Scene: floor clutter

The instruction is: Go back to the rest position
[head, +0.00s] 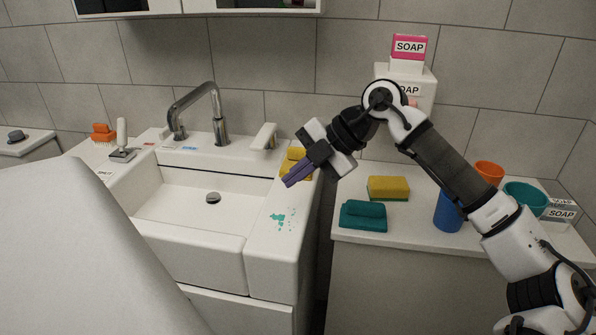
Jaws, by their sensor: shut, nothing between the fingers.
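My gripper (299,175) is shut and empty. It hangs in the air over the right rim of the white sink (262,258), with its fingers pointing down and to the left. My arm reaches in from the lower right of the head view. A yellow sponge (291,161) lies on the sink's right rim behind the gripper, partly hidden by it. Whether the gripper touches this sponge cannot be told. A teal stain (279,219) marks the sink rim below the gripper.
The right counter holds a yellow sponge (388,188), a teal cloth (363,216), blue (448,213), orange (489,172) and teal (526,196) cups, and soap boxes (409,47). A large white surface fills the lower left.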

